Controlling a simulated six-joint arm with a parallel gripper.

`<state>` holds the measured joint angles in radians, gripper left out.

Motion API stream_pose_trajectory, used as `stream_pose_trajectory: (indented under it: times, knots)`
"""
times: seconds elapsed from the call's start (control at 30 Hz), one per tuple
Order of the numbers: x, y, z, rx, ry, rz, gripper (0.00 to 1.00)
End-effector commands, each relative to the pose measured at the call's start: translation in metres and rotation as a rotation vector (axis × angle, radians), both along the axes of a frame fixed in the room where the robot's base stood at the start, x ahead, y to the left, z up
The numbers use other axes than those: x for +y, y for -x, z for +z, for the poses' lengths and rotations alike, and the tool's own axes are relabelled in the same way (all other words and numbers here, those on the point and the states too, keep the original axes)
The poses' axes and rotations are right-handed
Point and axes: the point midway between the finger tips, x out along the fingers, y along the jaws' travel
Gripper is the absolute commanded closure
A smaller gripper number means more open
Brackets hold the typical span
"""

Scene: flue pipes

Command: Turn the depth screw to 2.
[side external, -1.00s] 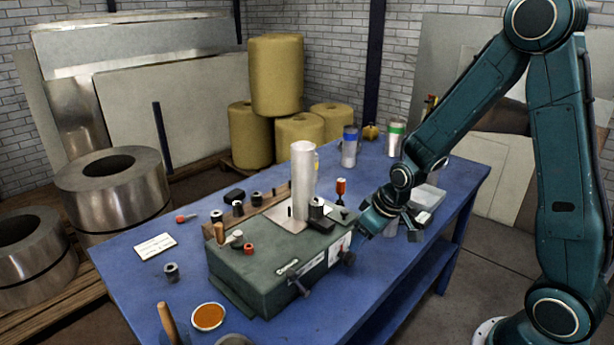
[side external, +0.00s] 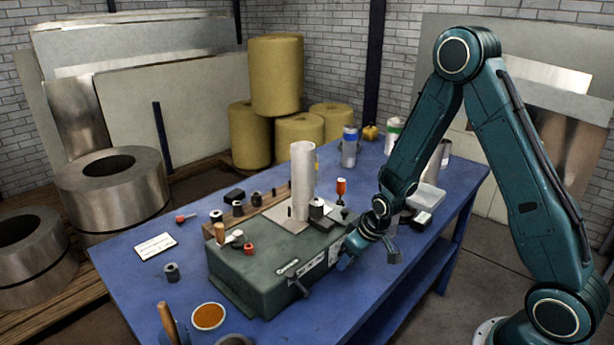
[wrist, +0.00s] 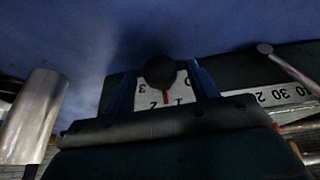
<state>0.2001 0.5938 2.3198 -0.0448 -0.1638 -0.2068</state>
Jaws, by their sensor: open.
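The depth screw's black round knob (wrist: 160,70) shows in the wrist view in front of a white dial (wrist: 153,103) with the figures 0, 1, 2 and 3. A red line on the dial lies between 1 and 2. My gripper (wrist: 163,80) is open, with one blue finger on each side of the knob; I cannot tell whether they touch it. In the side view my gripper (side external: 346,261) is at the right end of the dark green machine box (side external: 250,268), and it hides the knob there.
A metal pipe (side external: 303,180) stands upright on the box. A T-handle (side external: 298,286) sticks out of its front. A scale strip (wrist: 285,95) lies right of the dial.

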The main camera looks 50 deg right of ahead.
Motion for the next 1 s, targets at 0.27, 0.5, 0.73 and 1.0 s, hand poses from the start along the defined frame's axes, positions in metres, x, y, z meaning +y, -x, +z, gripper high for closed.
stream_pose_trajectory:
  times: [0.27,0.5,0.73,1.0]
  knots:
    - [0.0,-0.0014,-0.0036,0.0,0.0,0.0,0.42]
    - [0.0,-0.0013,-0.0034,0.0,0.0,0.0,0.61]
    - [0.0,-0.0012,-0.0033,0.0,-0.001,0.0,0.85]
    - [-0.0016,-0.0013,-0.0032,-0.001,-0.035,-0.003,0.85]
